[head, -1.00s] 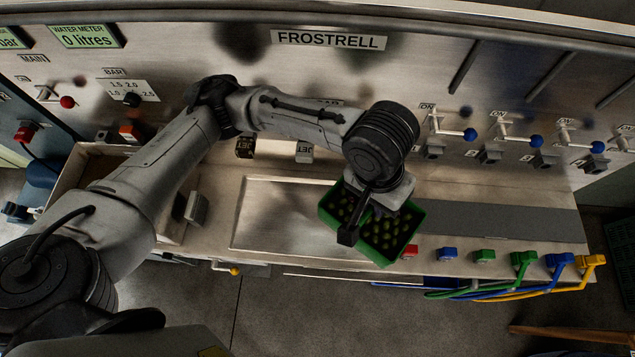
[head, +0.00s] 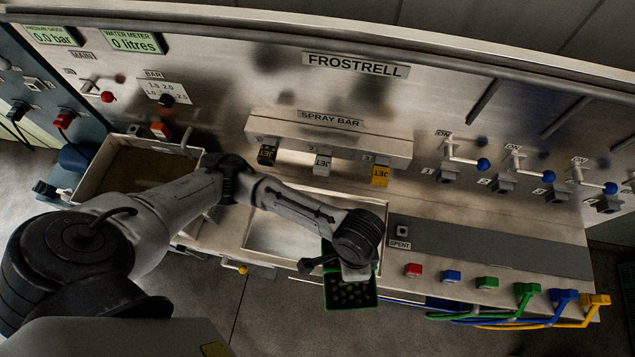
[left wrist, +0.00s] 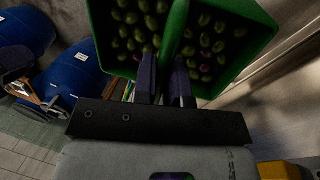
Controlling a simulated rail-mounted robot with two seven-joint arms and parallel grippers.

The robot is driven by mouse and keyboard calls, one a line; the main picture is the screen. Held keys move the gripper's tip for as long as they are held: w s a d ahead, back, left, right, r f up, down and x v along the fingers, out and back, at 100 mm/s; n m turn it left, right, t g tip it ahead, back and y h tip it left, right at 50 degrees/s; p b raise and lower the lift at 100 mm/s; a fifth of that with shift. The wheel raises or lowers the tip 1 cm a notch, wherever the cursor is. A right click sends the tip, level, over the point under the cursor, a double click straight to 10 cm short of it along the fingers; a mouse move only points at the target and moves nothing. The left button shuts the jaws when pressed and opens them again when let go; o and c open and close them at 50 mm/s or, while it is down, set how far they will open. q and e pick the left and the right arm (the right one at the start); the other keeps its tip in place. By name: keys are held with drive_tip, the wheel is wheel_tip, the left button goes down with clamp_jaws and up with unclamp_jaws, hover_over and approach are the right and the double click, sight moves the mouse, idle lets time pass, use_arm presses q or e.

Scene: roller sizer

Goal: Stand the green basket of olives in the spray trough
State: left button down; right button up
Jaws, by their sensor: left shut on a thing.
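The green basket of olives (head: 352,299) hangs from my left gripper (head: 350,272) at the front right corner of the spray trough (head: 272,232). In the head view it overlaps the trough's front edge, and part of it is hidden behind my gripper. In the left wrist view the fingers (left wrist: 166,80) are shut on the green handle across the middle of the basket (left wrist: 235,75), with olives on both sides. The trough is a shallow pale metal basin under the spray bar (head: 330,135); its visible floor looks empty. My right gripper is not in view.
Black, white and yellow jets (head: 380,176) hang from the spray bar over the trough's back. A "SPENT" plate (head: 400,244) and coloured buttons (head: 413,270) lie to its right. A second bin (head: 120,180) is at the left. Blue drums (left wrist: 75,75) stand on the floor.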

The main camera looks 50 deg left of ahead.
use_arm(q)
drive_tip(key=m, duration=0.1)
drive_tip(key=f+m, duration=0.1)
drive_tip(key=m, duration=0.3)
drive_tip(key=shift+w+a+f+g+y, duration=0.3)
drive_tip(key=shift+a+y, duration=0.05)
drive_tip(key=shift+y, duration=0.05)
drive_tip(key=m, duration=0.3)
drive_tip(key=f+m, duration=0.1)
drive_tip(key=m, duration=0.1)
drive_tip(key=shift+w+a+y, duration=0.4)
drive_tip(key=m, duration=0.3)
drive_tip(key=m+y, duration=0.1)
drive_tip(key=m, duration=0.1)
drive_tip(key=shift+w+a+f, duration=0.15)
drive_tip(key=shift+w+a, duration=0.15)
drive_tip(key=shift+w, duration=0.05)
drive_tip(key=m, duration=0.5)
drive_tip(key=shift+w+a+m+t+y, duration=0.3)
drive_tip(key=shift+t+y, duration=0.1)
drive_tip(key=w+a+f+p, duration=0.2)
drive_tip(key=w+a+f, duration=0.1)
drive_tip(key=a+f, duration=0.8)
drive_tip(key=shift+w+p, duration=0.35)
drive_tip(key=shift+f, duration=0.15)
